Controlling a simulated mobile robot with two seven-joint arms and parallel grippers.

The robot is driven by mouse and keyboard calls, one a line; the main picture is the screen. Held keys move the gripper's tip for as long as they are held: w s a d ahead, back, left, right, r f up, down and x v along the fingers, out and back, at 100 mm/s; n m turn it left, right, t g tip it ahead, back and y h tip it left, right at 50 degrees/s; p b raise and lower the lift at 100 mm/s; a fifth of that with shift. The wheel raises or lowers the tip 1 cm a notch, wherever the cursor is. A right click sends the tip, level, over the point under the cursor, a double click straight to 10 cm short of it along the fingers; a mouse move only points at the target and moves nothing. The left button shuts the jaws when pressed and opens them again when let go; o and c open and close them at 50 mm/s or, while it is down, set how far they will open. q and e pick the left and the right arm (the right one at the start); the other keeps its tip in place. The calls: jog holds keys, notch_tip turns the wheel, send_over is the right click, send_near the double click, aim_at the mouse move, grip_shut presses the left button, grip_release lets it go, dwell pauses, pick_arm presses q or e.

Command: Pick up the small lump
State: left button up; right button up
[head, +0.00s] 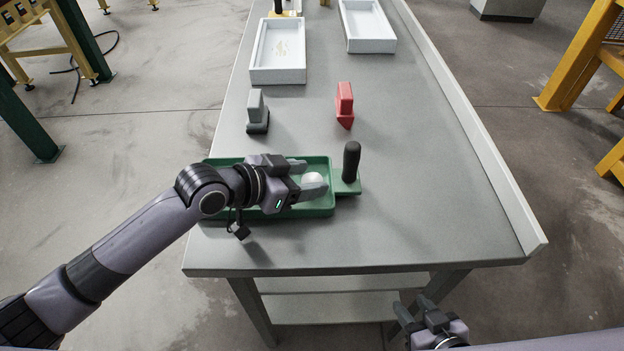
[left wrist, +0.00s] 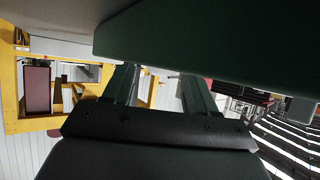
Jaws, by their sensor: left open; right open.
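A small whitish lump (head: 314,180) lies in the green tray (head: 322,211) near its right end. My left gripper (head: 312,178) reaches in over the tray from the left, with its fingers apart on either side of the lump. I cannot tell whether they touch it. In the left wrist view, the two open fingers (left wrist: 158,88) show below a dark green surface; the lump is not visible there. My right gripper (head: 413,306) is open and empty, low beyond the table's front edge.
A black upright handle (head: 352,160) stands at the tray's right end. A grey block tool (head: 256,108) and a red one (head: 345,103) stand behind the tray. Two white trays (head: 278,75) (head: 368,45) lie further back. The table's right side (head: 440,190) is clear, bounded by a raised edge.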

pick_arm(q)
jog(key=shift+w+d+f, duration=0.1)
jog(key=shift+d+f, duration=0.05)
jog(key=c, duration=0.8)
